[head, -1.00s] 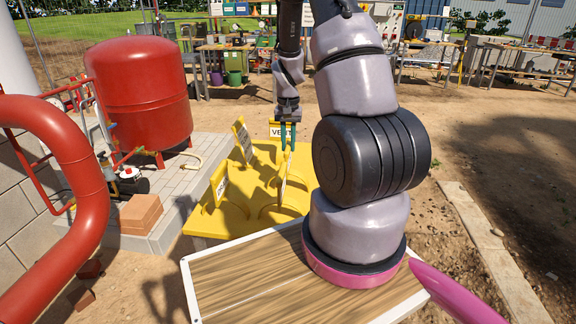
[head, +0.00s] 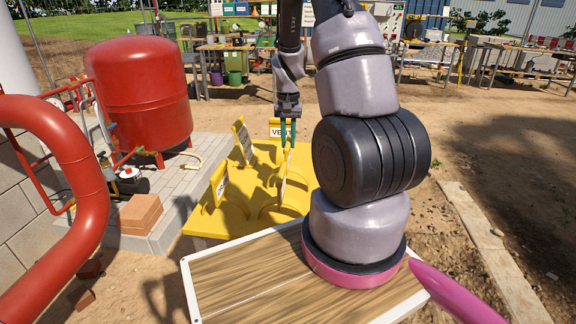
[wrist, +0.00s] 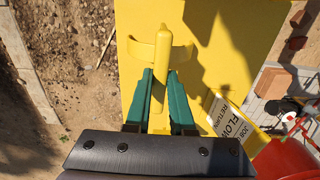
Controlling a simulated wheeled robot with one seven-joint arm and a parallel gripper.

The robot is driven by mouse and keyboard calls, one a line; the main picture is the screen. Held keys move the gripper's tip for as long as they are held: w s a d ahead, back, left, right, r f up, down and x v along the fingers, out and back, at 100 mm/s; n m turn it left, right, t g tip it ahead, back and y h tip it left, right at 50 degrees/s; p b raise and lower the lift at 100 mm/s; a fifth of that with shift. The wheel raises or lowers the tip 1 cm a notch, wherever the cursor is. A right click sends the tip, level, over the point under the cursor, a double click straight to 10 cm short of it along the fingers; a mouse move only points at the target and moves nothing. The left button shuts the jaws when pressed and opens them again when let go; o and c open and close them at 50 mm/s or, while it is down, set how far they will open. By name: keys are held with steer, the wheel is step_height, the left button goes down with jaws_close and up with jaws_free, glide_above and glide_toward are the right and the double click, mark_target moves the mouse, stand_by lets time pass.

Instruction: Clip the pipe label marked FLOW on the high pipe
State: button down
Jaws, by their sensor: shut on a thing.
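My gripper (head: 288,140) is shut on a yellow pipe label (wrist: 158,75), gripping its upright plate over the yellow table. The plate is edge-on between the green fingers, with its curved clip beyond them in the wrist view; its lettering cannot be read. Another label (wrist: 231,122), at the right in the wrist view, reads FLOW with RETURN beside it. In the head view a label with VENT-like lettering (head: 277,132) stands behind the fingers, and two more labels (head: 244,140) (head: 220,184) stand left. I cannot tell which pipe is the high pipe.
A thick red pipe (head: 75,180) bends at the left, near a red tank (head: 140,95) on a paved plinth. Bricks (head: 141,214) lie on the plinth. The yellow table (head: 205,228) bears the labels. Open dirt lies right; workbenches stand far behind.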

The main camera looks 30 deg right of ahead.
steer(key=shift+r, duration=2.85)
